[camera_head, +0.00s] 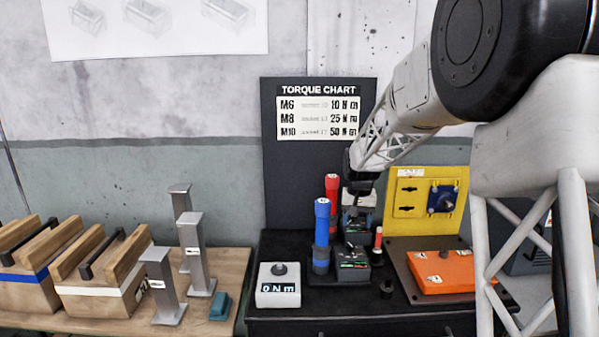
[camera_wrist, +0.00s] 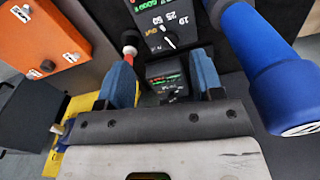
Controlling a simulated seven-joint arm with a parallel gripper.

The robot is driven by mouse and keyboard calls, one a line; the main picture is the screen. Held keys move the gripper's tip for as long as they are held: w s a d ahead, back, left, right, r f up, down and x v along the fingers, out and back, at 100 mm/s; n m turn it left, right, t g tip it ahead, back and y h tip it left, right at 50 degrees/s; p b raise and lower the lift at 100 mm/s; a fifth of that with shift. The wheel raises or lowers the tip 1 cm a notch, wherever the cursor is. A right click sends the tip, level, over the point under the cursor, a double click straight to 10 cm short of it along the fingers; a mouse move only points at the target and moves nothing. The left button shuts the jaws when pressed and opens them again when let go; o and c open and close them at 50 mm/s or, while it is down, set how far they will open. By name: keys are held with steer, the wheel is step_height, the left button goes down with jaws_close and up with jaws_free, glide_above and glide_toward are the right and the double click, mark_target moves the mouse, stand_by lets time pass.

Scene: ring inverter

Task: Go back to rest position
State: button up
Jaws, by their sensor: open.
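My gripper (camera_head: 361,183) is at the back of the black bench, low beside the red-handled tool (camera_head: 332,190). In the wrist view my gripper (camera_wrist: 163,78) has its two blue fingers apart. A dark box with a lit label (camera_wrist: 167,80) shows in the gap between them; I cannot tell whether they touch it. A second dark box with a dial (camera_wrist: 160,22) lies farther up that view. The blue-handled tool (camera_head: 322,220) stands upright in front of the red one, and its blue handle (camera_wrist: 280,85) is close at right in the wrist view.
A torque chart board (camera_head: 318,190) stands behind the tools. An orange box (camera_head: 442,272) and a yellow panel (camera_head: 408,182) are to the right. Wooden blocks (camera_head: 100,303) and grey metal posts (camera_head: 190,245) stand on the left table.

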steer(key=s+r+t, duration=0.1)
steer(key=s+r, duration=0.2)
steer(key=s, duration=0.9)
steer(key=s+r+n, duration=0.1)
steer(key=s+r, duration=0.2)
steer(key=s, duration=0.9)
steer(key=s+r+t, duration=0.1)
steer(key=s+r, duration=0.2)
steer(key=s, duration=0.9)
steer(key=s+f, duration=0.2)
steer(key=s, duration=1.1)
steer(key=shift+d+f+n, duration=0.2)
steer(key=shift+f+n, duration=0.1)
steer(key=shift+f, duration=0.1)
